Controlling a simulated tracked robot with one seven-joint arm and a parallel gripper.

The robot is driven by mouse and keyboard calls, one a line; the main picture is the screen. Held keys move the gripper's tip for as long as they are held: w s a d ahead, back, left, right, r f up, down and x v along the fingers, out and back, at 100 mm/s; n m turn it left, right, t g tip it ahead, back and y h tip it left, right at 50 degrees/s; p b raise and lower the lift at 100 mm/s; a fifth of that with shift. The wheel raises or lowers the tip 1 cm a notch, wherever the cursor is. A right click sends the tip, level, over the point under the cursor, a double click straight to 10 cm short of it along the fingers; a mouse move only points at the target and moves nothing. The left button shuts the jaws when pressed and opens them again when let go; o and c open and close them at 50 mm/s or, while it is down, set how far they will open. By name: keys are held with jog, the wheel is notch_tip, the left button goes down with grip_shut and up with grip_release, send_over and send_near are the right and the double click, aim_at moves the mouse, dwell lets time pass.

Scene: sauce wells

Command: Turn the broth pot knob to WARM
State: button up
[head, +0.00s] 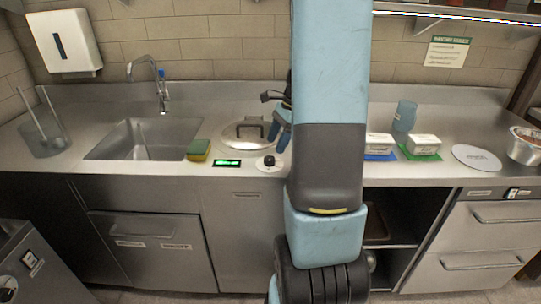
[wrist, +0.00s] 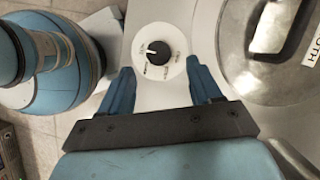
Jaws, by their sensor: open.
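The broth pot knob (wrist: 158,51) is black on a round white dial in the wrist view, with a white pointer line toward the left and small labels around it that I cannot read. It also shows in the head view (head: 269,161) on the counter front. My gripper (wrist: 157,76) is open, with one blue finger on each side of the dial's lower part and the knob beyond the fingertips, apparently untouched. In the head view my gripper (head: 279,132) is partly hidden by my arm. The broth pot lid (head: 245,134) is set in the counter behind the knob; it also shows in the wrist view (wrist: 240,50).
A green-lit display (head: 227,163) lies left of the knob. A sponge (head: 198,150) sits beside the sink (head: 140,140). White boxes on a blue mat (head: 380,156) and a green mat (head: 420,154) stand right of my arm. The pot's lid handle rises near my gripper.

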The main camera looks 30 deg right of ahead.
aim_at(269, 158)
jog(key=x, duration=0.5)
jog(key=shift+w+a+f, duration=0.1)
jog(key=shift+f, duration=0.25)
jog(key=shift+c, duration=0.5)
jog(key=c, duration=0.9)
